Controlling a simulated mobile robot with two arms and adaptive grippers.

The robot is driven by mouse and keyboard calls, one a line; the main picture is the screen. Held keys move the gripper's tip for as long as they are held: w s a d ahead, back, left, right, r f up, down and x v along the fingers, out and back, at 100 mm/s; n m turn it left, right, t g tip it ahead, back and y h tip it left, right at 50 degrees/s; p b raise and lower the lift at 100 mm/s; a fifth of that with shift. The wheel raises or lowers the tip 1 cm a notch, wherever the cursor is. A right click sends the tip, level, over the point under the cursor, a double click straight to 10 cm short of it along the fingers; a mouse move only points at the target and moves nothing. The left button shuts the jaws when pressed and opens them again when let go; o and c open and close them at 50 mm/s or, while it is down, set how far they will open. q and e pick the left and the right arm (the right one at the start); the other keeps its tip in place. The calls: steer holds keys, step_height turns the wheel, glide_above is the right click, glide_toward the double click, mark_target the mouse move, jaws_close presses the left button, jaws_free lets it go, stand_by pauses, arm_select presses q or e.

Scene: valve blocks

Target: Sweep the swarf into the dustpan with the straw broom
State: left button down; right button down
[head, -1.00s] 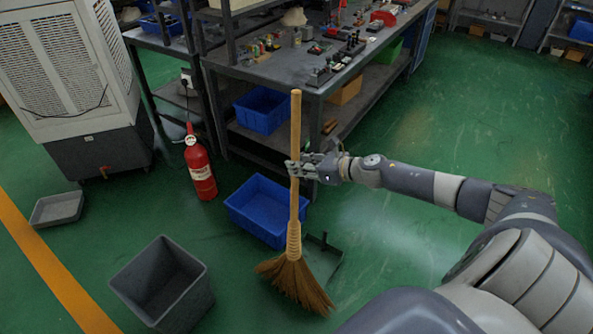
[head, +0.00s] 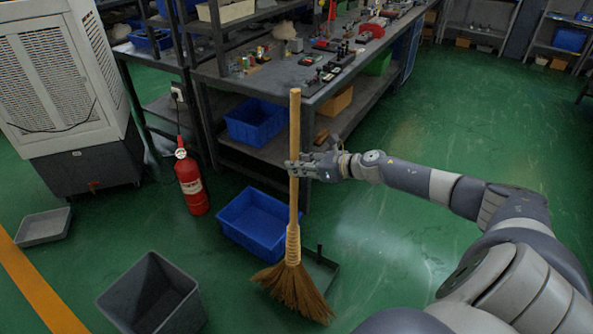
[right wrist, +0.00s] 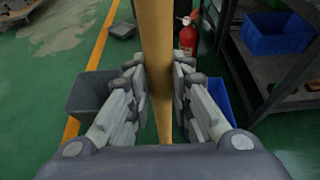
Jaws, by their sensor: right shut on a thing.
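The straw broom (head: 294,215) is upright, bristles down, in the middle of the head view. My right gripper (head: 298,168) is shut around its wooden handle, about midway up. In the right wrist view the handle (right wrist: 157,60) passes between both fingers of my right gripper (right wrist: 158,88). The bristles (head: 294,290) are near the floor; I cannot tell whether they touch it. A dark green dustpan (head: 322,270) lies on the floor just behind and right of the bristles, partly hidden by the broom. I cannot make out any swarf. My left gripper is not in view.
A blue crate (head: 238,238) stands behind the broom, with a grey bin (head: 152,290) at front left. A fire extinguisher (head: 191,184), a grey tray (head: 43,227) and an air cooler (head: 70,90) are left. The workbench (head: 330,92) is behind. Green floor at right is open.

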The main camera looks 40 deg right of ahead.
mark_target(293, 144)
steer(key=d+b, duration=0.1)
steer(key=w+d+b, duration=0.1)
steer(key=d+b, duration=0.1)
steer(key=shift+w+d+r, duration=0.15)
steer(key=shift+d, duration=0.15)
stand_by(0.3)
steer(key=a+r+p, duration=0.1)
steer(key=r+p, duration=0.1)
steer(key=p, duration=0.1)
steer(key=s+a+r+p, duration=0.1)
steer(key=a+r+p, duration=0.1)
steer(key=r+p, duration=0.1)
steer(key=a+r+p, duration=0.1)
steer(key=r+p, duration=0.2)
steer(key=shift+s+a, duration=0.25)
steer(key=shift+s, duration=0.05)
steer(key=shift+a, duration=0.15)
stand_by(1.0)
